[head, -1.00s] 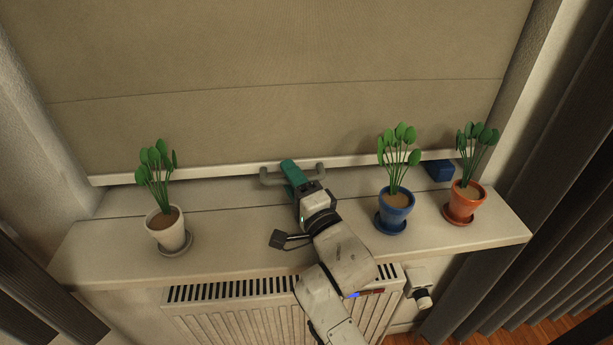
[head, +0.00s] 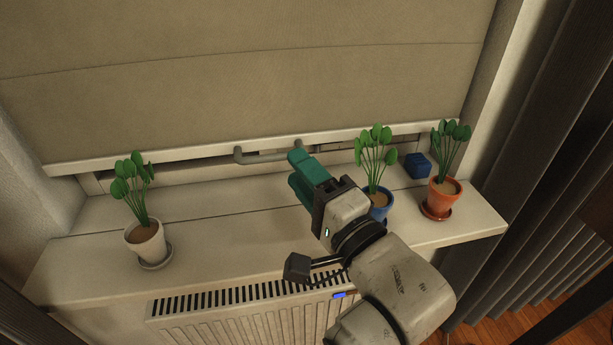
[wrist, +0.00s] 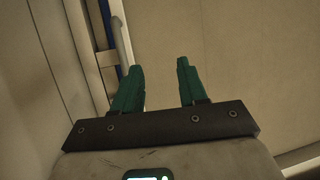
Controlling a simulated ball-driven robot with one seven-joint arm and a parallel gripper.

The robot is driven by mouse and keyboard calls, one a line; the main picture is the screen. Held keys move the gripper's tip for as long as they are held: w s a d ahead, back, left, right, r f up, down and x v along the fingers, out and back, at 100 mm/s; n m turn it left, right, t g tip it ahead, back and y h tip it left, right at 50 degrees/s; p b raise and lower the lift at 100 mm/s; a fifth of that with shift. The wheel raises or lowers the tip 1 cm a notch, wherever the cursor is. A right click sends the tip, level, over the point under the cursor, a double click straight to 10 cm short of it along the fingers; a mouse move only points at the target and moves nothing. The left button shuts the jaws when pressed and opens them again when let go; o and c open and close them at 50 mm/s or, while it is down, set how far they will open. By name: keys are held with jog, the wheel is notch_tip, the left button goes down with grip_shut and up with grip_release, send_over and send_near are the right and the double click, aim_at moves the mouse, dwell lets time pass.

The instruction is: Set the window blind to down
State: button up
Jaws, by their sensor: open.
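The beige window blind (head: 240,75) hangs over most of the window. Its pale bottom bar (head: 180,158) is a little above the sill, with a narrow dark gap under it. A grey handle (head: 262,158) is fixed to the bar. My gripper (head: 298,164) has green fingers and is in front of the handle's right end, apparently apart from it. In the wrist view my gripper (wrist: 160,68) is open, with nothing between the fingers.
The sill (head: 215,230) holds a plant in a white pot (head: 146,243), one in a blue pot (head: 380,203) close beside my gripper, and one in an orange pot (head: 440,198). A blue box (head: 417,165) stands behind. A radiator (head: 220,318) is below; dark curtains (head: 540,190) hang right.

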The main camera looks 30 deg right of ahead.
jog(key=shift+s+r, duration=0.2)
jog(key=shift+s, duration=0.15)
jog(key=p, duration=0.6)
send_near(269, 158)
jog(key=x, duration=1)
jog(key=shift+w+d+f, duration=0.1)
jog(key=shift+w+f, duration=0.15)
jog(key=shift+w, duration=0.05)
grip_shut()
